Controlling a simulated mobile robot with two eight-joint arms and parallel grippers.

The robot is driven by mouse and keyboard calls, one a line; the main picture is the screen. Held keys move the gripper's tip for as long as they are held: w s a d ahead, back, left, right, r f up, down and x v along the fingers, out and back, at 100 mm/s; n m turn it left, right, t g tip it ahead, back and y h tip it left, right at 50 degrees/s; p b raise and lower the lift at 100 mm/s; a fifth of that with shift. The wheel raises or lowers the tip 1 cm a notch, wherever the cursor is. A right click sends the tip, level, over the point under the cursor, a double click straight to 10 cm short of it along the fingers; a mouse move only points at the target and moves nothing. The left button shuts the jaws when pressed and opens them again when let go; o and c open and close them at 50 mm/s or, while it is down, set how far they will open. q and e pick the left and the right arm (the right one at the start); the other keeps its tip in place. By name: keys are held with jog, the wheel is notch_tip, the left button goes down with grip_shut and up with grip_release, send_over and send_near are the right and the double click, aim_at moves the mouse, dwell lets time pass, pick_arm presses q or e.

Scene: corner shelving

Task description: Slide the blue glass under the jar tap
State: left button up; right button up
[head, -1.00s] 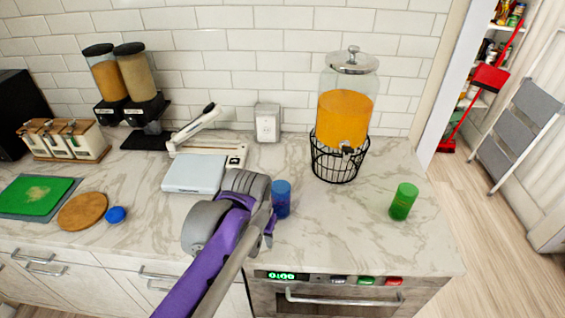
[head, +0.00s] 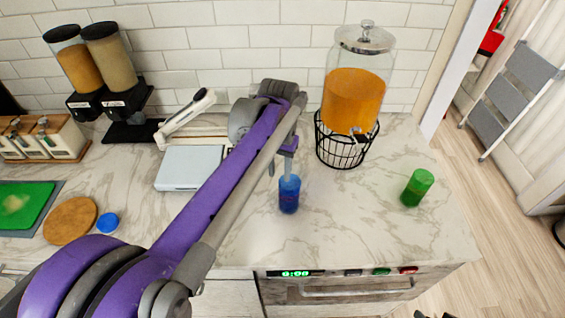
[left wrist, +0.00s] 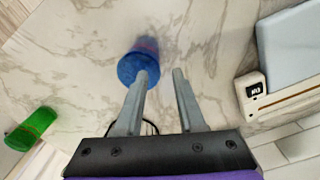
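The blue glass (head: 289,194) stands upright on the marble counter, left of and nearer than the drink jar (head: 355,98). The jar holds orange liquid and sits on a black wire stand (head: 345,150); its small tap (head: 357,137) is low on the front. My left gripper (head: 283,165) points down just behind the glass. In the left wrist view, my left gripper (left wrist: 161,74) has its fingers apart with an empty gap. The blue glass (left wrist: 138,65) is by the tip of the left-hand finger; I cannot tell whether they touch. My right gripper cannot be made out.
A green glass (head: 417,187) stands right of the jar stand. A flat light-blue scale-like plate (head: 190,167) lies left of my left gripper, with grain dispensers (head: 105,75) behind. The counter between blue glass and stand is clear. Small dark shapes show at the bottom edge.

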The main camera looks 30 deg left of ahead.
aim_at(280, 195)
pick_arm(q)
jog(key=shift+w+d, duration=0.15)
jog(key=shift+w, duration=0.1)
jog(key=shift+s, duration=0.15)
jog(key=shift+s, duration=0.1)
notch_tip(280, 195, down, 11)
jog(key=shift+r+b, duration=0.1)
jog(key=shift+b, duration=0.2)
grip_shut()
dwell(0.3)
dwell(1.3)
